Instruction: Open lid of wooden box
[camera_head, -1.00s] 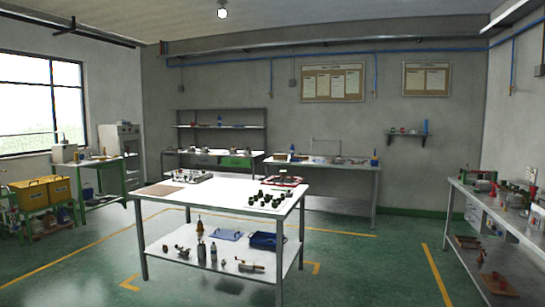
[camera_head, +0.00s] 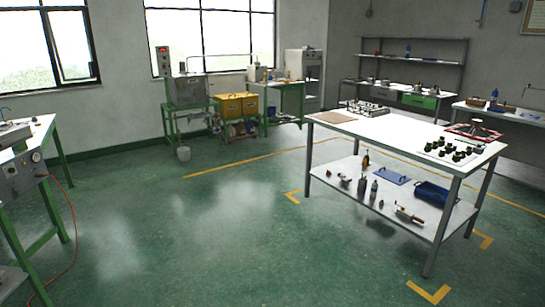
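I cannot make out a wooden box with a lid in this view. A flat brown board (camera_head: 336,117) lies on the left end of the white work table, but I cannot tell it as a box. A yellow-orange box (camera_head: 237,105) stands on a green stand by the windows; its material is too small to tell. Neither of my grippers shows in the view.
A green-legged bench (camera_head: 40,135) is at the left edge. The green floor (camera_head: 190,235) between is clear.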

